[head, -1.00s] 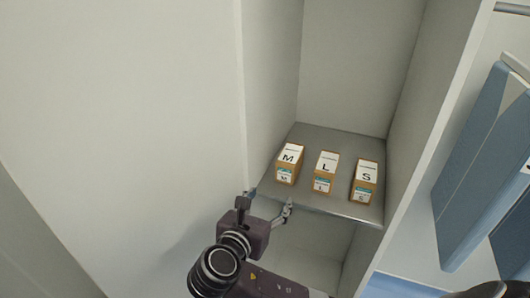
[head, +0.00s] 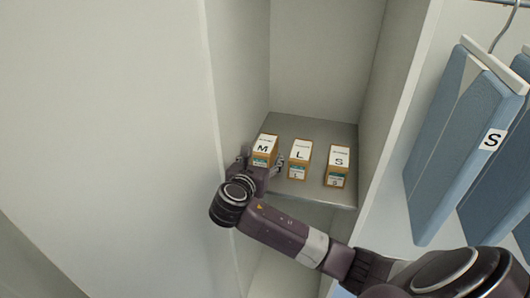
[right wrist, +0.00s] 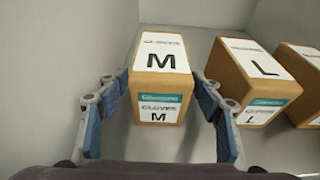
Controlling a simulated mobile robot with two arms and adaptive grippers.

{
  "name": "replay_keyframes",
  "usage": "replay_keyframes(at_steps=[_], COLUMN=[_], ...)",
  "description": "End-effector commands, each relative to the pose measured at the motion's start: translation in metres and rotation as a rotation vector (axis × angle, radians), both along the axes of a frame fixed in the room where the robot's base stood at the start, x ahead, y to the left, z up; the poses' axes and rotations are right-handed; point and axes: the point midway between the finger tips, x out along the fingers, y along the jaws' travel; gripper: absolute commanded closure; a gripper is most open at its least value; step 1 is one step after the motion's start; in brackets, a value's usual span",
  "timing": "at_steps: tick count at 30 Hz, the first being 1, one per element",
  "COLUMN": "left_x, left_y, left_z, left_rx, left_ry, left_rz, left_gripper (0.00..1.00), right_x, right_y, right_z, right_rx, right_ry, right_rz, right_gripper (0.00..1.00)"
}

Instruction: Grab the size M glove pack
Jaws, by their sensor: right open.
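The size M glove pack (head: 265,146) is a brown box with a white top marked M, at the left of a grey shelf. In the right wrist view the M pack (right wrist: 161,80) stands straight ahead, with "GLOVES M" on its front. My right gripper (head: 262,165) is open at the front of the M pack. In the wrist view its blue-padded fingers (right wrist: 160,100) stand one on each side of the pack's front part, with a gap at the lower sides. The pack rests on the shelf. My left gripper is not in view.
The L pack (head: 300,158) stands close to the right of the M pack, and the S pack (head: 338,165) further right, on the same shelf (head: 310,127). Cabinet walls close in both sides. Blue garments (head: 447,140) hang at the right.

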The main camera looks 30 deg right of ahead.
Motion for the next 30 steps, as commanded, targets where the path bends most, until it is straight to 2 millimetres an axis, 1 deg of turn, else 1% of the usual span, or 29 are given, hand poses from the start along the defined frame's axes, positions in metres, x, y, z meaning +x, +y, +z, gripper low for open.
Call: replay_keyframes(at_steps=[1,4,13,25,30], left_x=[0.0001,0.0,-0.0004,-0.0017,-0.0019], left_y=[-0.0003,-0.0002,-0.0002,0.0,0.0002], left_z=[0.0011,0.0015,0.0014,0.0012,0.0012], left_rx=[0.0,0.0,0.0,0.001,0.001], left_ry=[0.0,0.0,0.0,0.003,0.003], left_rz=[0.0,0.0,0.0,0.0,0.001], left_gripper=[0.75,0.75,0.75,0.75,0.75], right_x=[0.0048,0.0113,0.0138,0.0136,0.0136], right_y=[-0.0065,-0.0132,-0.0159,-0.0156,-0.0157], right_z=[-0.0011,-0.0048,-0.0067,-0.0066,-0.0062], right_rx=[-0.003,-0.001,0.0,0.0,0.0], right_ry=[0.0,0.0,0.0,0.0,-0.002], right_rz=[-0.003,-0.001,0.0,0.0,0.001], right_gripper=[0.4,0.4,0.41,0.85,0.86])
